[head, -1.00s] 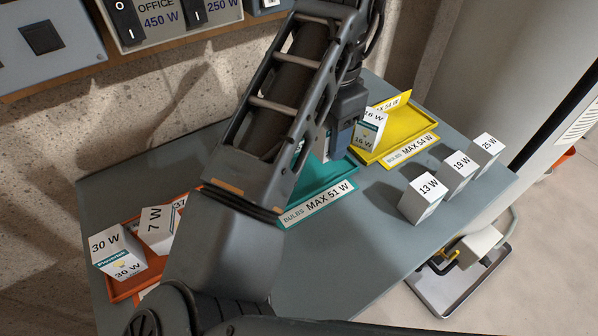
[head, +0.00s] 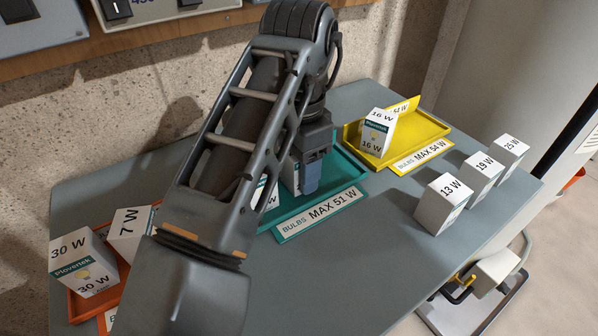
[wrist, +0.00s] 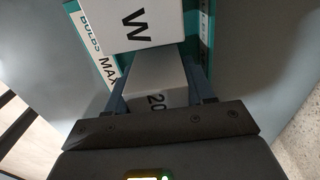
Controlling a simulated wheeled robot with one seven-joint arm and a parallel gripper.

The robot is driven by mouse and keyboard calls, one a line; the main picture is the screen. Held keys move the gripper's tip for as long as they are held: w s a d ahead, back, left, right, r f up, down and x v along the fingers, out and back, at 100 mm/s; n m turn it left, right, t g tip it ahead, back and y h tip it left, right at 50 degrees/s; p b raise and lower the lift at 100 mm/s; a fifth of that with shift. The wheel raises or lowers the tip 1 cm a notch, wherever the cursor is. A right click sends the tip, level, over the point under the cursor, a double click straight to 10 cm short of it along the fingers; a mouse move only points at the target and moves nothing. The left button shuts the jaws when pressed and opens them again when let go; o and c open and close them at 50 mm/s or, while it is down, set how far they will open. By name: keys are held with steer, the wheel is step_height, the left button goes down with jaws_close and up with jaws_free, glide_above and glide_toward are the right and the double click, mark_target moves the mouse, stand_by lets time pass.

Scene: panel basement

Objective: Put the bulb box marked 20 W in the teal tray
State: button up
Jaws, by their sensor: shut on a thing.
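My gripper (wrist: 160,98) is shut on the bulb box marked 20 (wrist: 158,80), which sits between its two fingers in the wrist view. In the head view my gripper (head: 308,178) is over the teal tray (head: 343,163), labelled MAX 51 W, and my arm hides part of that tray. Another white box (wrist: 125,22), with a large W showing, is just beyond the held box in the wrist view and stands in the teal tray. I cannot tell whether the held box touches the tray floor.
A yellow tray (head: 425,139), labelled MAX 54 W, holds a 16 W box (head: 377,133). Boxes of 13 W (head: 440,205), 19 W (head: 482,172) and 25 W (head: 509,153) stand on the right of the table. An orange tray (head: 88,303) at left holds 30 W (head: 82,263) and 7 W (head: 128,232) boxes.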

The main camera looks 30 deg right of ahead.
steer(key=o, duration=0.7)
steer(key=shift+f, duration=0.1)
steer(key=shift+o, duration=0.2)
step_height(320, 180, up, 12)
steer(key=p, duration=1.1)
steer(key=shift+r, duration=0.2)
